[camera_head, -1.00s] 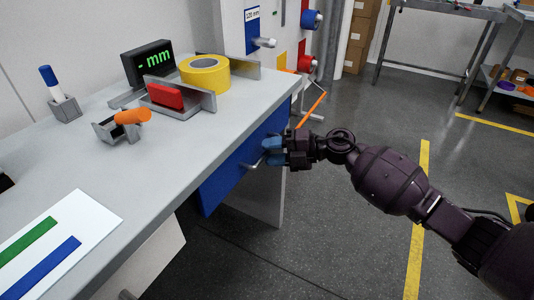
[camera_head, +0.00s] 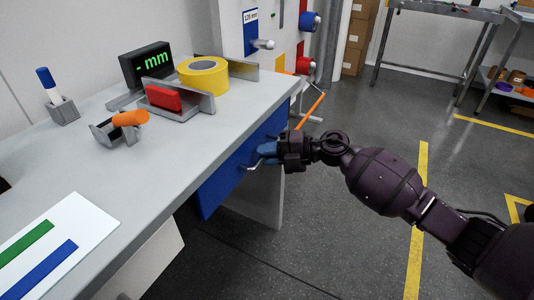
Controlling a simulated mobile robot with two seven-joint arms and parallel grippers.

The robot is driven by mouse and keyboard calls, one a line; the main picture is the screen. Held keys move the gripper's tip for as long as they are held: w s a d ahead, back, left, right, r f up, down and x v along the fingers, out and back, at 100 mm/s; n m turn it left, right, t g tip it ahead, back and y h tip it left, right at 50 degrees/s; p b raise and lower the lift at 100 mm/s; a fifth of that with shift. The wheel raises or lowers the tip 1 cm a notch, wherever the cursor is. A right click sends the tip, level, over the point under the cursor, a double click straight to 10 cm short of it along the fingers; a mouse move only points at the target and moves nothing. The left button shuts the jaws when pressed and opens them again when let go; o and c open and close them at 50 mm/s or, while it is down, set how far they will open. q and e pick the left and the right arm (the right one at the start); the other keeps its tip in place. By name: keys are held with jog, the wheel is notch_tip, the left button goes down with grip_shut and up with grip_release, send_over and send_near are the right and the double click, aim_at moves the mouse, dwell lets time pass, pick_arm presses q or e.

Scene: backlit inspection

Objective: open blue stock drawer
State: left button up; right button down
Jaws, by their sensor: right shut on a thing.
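The blue stock drawer (camera_head: 220,187) shows its blue front under the right edge of the grey worktable, and it looks closed. Its metal handle (camera_head: 254,166) sticks out from the front. My right gripper (camera_head: 268,154) has blue fingertips and is shut on the handle, at the drawer's front. The fingers and wrist hide part of the handle and of the drawer front. My left gripper is not in view.
The grey worktable (camera_head: 190,137) carries a yellow tape roll (camera_head: 204,74), a red block (camera_head: 163,97), an orange-handled tool (camera_head: 131,118), a gauge display (camera_head: 146,63) and a marker in a holder (camera_head: 64,110). The floor (camera_head: 310,215) right of the drawer is clear.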

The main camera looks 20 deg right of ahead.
jog(key=shift+s+d, duration=0.1)
pick_arm(q)
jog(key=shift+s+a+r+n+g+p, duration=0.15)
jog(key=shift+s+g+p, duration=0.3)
jog(key=shift+p, duration=1.45)
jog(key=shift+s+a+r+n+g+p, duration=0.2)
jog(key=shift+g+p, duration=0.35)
jog(key=shift+p, duration=1.35)
pick_arm(e)
jog(key=s+d, duration=0.8)
jog(key=s, duration=0.3)
jog(key=s+d, duration=0.9)
jog(key=s, duration=0.2)
jog(key=shift+s+d, duration=0.15)
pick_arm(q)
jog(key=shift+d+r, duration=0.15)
pick_arm(e)
jog(key=c, duration=1.1)
grip_release()
jog(key=shift+c, duration=0.2)
jog(key=shift+d, duration=0.1)
